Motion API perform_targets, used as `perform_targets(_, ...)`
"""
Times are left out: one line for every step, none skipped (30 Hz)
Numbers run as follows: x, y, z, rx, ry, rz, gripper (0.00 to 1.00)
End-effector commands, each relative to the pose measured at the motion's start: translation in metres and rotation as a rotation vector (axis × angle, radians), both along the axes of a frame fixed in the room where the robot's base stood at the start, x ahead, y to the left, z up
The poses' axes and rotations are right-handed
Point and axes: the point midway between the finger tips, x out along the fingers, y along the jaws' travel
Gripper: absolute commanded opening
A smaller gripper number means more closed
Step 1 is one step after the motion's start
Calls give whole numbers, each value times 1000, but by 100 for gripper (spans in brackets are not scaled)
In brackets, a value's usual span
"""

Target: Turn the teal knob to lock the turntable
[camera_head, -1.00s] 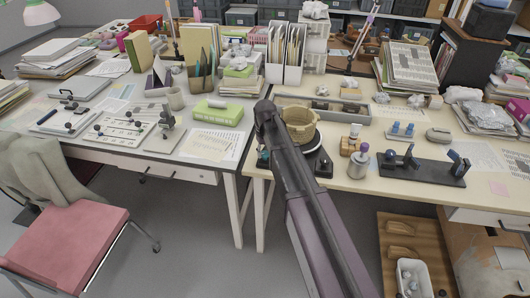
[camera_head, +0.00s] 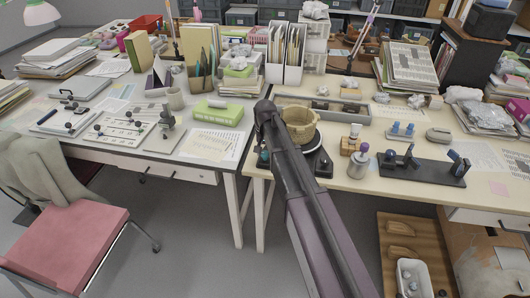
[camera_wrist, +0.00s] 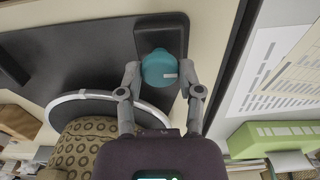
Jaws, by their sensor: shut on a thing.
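The teal knob (camera_wrist: 160,70) sits on a dark block at one end of the black turntable base (camera_wrist: 75,52) in the wrist view. It has a small pale mark on its face. My gripper (camera_wrist: 160,84) has one finger on each side of the knob and is shut on it. In the head view a small part of the knob (camera_head: 263,160) shows left of my arm. The turntable, with a pale ring edge (camera_wrist: 95,96), carries a tan patterned vessel (camera_head: 298,123). My arm hides part of the base and my gripper in the head view.
A wooden block with a small brush (camera_head: 353,141), a metal jar (camera_head: 359,165) and a black stand (camera_head: 425,172) are right of the turntable. A grey tray (camera_head: 325,107) lies behind it. A green box (camera_head: 218,113) and printed sheets (camera_head: 215,144) lie on the left table.

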Motion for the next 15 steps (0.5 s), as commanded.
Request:
perform_targets(0,0,0,1,1,-3,0)
perform_targets(0,0,0,1,1,-4,0)
perform_targets(0,0,0,1,1,-4,0)
perform_targets(0,0,0,1,1,-4,0)
perform_targets(0,0,0,1,1,-4,0)
perform_targets(0,0,0,1,1,-3,0)
perform_targets(0,0,0,1,1,-3,0)
perform_targets(0,0,0,1,1,-3,0)
perform_targets(0,0,0,1,1,-3,0)
perform_targets(0,0,0,0,1,-3,50)
perform_targets(0,0,0,0,1,-3,59)
perform_targets(0,0,0,0,1,-3,71)
perform_targets(0,0,0,0,1,-2,80)
perform_targets(0,0,0,0,1,-2,82)
perform_targets(0,0,0,0,1,-2,82)
